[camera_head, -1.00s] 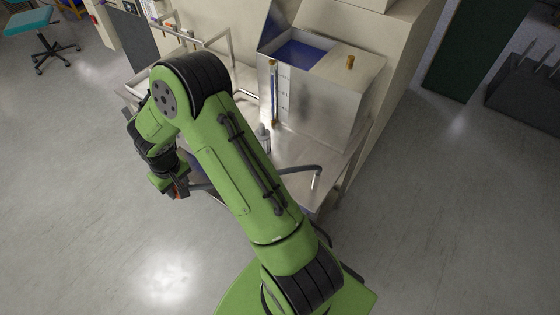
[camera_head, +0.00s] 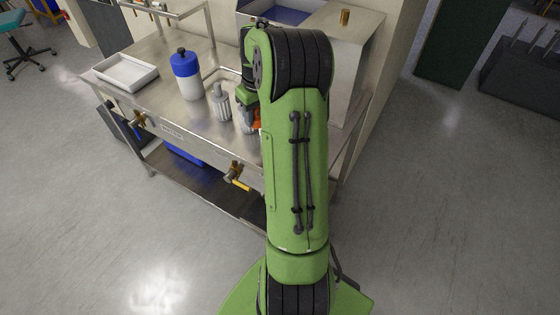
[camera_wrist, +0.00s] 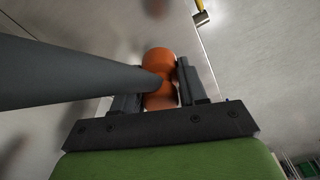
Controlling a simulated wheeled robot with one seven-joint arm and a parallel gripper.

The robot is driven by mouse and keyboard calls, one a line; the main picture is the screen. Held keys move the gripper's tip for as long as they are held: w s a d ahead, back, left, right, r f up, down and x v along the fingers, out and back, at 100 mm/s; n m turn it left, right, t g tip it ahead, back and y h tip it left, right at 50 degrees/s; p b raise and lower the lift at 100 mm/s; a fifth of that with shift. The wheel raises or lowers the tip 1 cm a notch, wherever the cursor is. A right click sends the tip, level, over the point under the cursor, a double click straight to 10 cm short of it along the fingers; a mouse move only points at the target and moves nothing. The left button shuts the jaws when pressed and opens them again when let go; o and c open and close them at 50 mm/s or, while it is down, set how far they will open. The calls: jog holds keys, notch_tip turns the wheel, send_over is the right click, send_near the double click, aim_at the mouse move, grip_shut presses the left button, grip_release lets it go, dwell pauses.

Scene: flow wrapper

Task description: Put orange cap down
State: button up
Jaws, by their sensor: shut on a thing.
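The orange cap (camera_wrist: 160,62) is between the two dark fingers of my gripper (camera_wrist: 160,88) in the wrist view. My gripper is shut on it. In the head view a small piece of orange (camera_head: 257,124) shows at the left edge of my arm, beside the clear ribbed bottles. Most of my gripper is hidden there behind the arm. I cannot tell whether the cap touches any surface. A thick grey rod-like shape (camera_wrist: 70,78) crosses the left of the wrist view and covers part of the cap.
The steel bench (camera_head: 150,95) holds a white tray (camera_head: 125,70), a blue-capped white bottle (camera_head: 186,75) and a clear ribbed bottle (camera_head: 220,102) close to my gripper. A steel tank (camera_head: 350,50) stands behind at right. Brass valves (camera_head: 234,170) stick out from the bench front.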

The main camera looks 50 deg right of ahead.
jog(key=s+d+f+b, duration=0.1)
jog(key=s+d+b, duration=0.1)
jog(key=s+d, duration=0.25)
jog(key=f+b, duration=0.2)
jog(key=f, duration=0.2)
jog(key=f+b, duration=0.2)
jog(key=f, duration=0.3)
jog(key=shift+s+a+f, duration=0.1)
jog(key=shift+s+f, duration=0.1)
jog(key=shift+f, duration=0.1)
jog(key=shift+r, duration=0.15)
jog(key=o, duration=1.2)
